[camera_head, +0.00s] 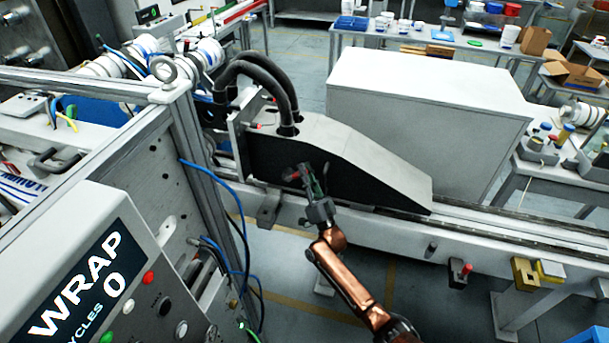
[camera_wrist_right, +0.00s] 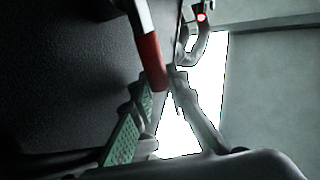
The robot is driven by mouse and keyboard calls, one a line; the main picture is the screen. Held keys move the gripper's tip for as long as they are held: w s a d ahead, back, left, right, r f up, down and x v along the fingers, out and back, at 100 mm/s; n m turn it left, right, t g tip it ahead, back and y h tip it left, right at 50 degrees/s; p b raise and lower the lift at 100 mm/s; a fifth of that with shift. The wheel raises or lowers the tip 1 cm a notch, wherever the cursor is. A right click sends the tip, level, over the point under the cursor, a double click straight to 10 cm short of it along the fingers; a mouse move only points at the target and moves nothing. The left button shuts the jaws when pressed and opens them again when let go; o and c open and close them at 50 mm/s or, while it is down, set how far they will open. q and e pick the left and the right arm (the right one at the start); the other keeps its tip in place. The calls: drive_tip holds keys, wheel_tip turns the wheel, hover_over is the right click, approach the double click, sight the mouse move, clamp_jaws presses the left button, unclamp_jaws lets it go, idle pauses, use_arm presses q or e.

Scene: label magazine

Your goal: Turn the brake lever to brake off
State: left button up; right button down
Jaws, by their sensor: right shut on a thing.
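The brake lever (camera_wrist_right: 150,60) has a pale metal arm and a red grip. In the right wrist view its red end lies between my right gripper's fingertips (camera_wrist_right: 163,82). In the head view my right gripper (camera_head: 306,176) reaches up to the black side of the sloped grey housing (camera_head: 345,160), with a small red bit of the lever (camera_head: 293,176) at its fingertips. The gripper is shut on the lever's red end. The lever's pivot and any brake markings are hidden or too small to read. My left gripper is not in view.
A machine panel with a WRAP display (camera_head: 75,285) stands at the left, with blue cables (camera_head: 240,215) hanging beside it. Black hoses (camera_head: 265,75) enter the housing top. A pale rail (camera_head: 520,235) runs right with a red-topped part (camera_head: 460,272) and yellow blocks (camera_head: 538,270). Floor before the rail is open.

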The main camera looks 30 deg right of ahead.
use_arm(q)
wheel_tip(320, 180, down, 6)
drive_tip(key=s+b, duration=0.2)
drive_tip(key=b, duration=0.2)
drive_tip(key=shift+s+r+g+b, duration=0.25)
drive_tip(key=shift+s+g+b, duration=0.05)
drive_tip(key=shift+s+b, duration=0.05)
use_arm(e)
drive_tip(key=shift+s+d+f+m+t+h, duration=0.2)
drive_tip(key=shift+f+m+h, duration=0.2)
drive_tip(key=shift+m+h, duration=0.5)
drive_tip(key=shift+s+d+f+m+t+h, duration=0.15)
drive_tip(key=shift+f+m+h, duration=0.25)
drive_tip(key=shift+m+h, duration=0.5)
drive_tip(key=shift+s+d+f+m+t+h, duration=0.1)
drive_tip(key=shift+f+m+t+h, duration=0.25)
drive_tip(key=shift+m+h, duration=0.5)
drive_tip(key=c, duration=2.2)
unclamp_jaws()
drive_tip(key=shift+r, duration=0.1)
drive_tip(key=shift+o, duration=0.2)
drive_tip(key=v, duration=1.2)
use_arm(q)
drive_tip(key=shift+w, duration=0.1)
